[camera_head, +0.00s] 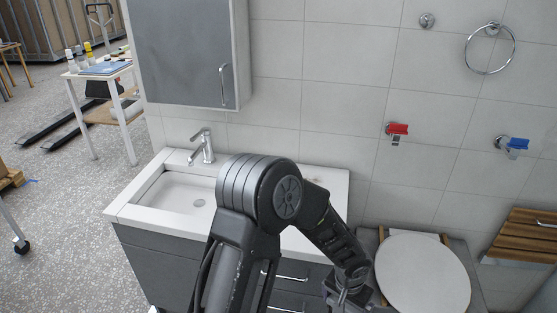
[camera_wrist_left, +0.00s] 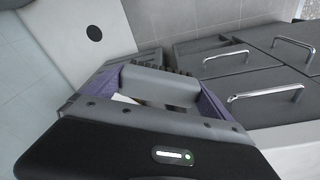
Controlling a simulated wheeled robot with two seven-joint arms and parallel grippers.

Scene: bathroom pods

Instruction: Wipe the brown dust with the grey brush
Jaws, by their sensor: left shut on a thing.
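The grey brush (camera_wrist_left: 160,88) shows in the left wrist view as a grey block with a row of dark bristles along its far edge. It lies between the purple-padded fingers of my left gripper (camera_wrist_left: 155,92), which is shut on it. In the head view my left arm bends over the front of the sink cabinet, and its wrist reaches down beside the toilet at the bottom edge. The brush cannot be made out there. I cannot make out brown dust in either view. My right gripper is in neither view.
The sink counter (camera_head: 315,181) with a basin and tap (camera_head: 203,146) is behind my left arm. A round toilet lid (camera_head: 422,275) is right of my wrist. Drawer handles (camera_wrist_left: 265,93) stick out at right in the wrist view. A wooden slatted seat (camera_head: 524,237) is far right.

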